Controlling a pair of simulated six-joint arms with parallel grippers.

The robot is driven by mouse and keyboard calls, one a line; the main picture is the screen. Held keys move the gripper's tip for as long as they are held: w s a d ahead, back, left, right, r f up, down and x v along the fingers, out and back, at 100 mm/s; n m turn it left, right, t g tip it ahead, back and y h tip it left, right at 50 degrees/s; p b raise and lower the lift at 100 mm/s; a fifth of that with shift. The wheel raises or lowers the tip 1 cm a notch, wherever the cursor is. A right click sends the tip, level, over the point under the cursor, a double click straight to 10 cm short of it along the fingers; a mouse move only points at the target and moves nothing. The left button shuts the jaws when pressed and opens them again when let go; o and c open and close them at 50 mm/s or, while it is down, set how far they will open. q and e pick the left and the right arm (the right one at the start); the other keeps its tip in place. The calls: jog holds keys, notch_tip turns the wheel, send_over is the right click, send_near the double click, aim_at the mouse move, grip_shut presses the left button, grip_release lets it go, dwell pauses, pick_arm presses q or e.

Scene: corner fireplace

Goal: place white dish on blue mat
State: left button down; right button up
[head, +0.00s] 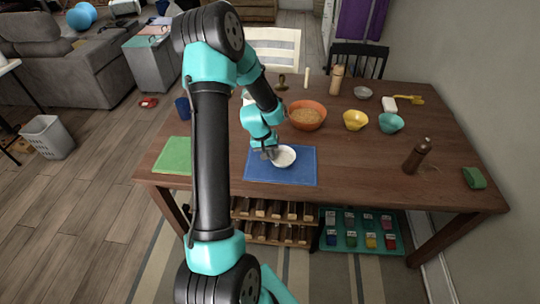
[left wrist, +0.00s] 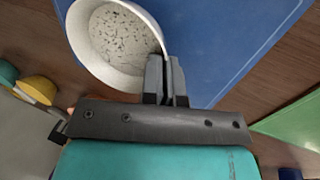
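The white dish (head: 285,157) is a small round bowl over the middle of the blue mat (head: 297,177) on the wooden table. It also shows in the left wrist view (left wrist: 112,40), upper left, with a speckled pale inside. My left gripper (head: 270,154) is at the dish's left side. In the left wrist view its fingers (left wrist: 166,75) are close together with the dish's rim between them. The blue mat (left wrist: 225,50) fills the background there. I cannot tell whether the dish touches the mat or is slightly above it. My right gripper is not in view.
A green mat (head: 174,156) lies left of the blue one. An orange bowl (head: 307,115), a yellow bowl (head: 355,120) and a teal bowl (head: 391,123) stand behind and to the right. A brown bottle (head: 417,156) stands at right. The table between mat and bottle is clear.

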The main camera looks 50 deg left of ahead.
aim_at(270, 161)
pick_arm(q)
jog(key=shift+w+a+f, duration=0.1)
jog(key=shift+w+a, duration=0.6)
jog(key=shift+a, duration=0.2)
jog(key=shift+f, duration=1.75)
jog(key=shift+f, duration=0.2)
jog(key=c, duration=1.4)
grip_release()
jog(key=shift+o, duration=0.2)
jog(key=shift+r, duration=0.1)
jog(key=v, duration=1.2)
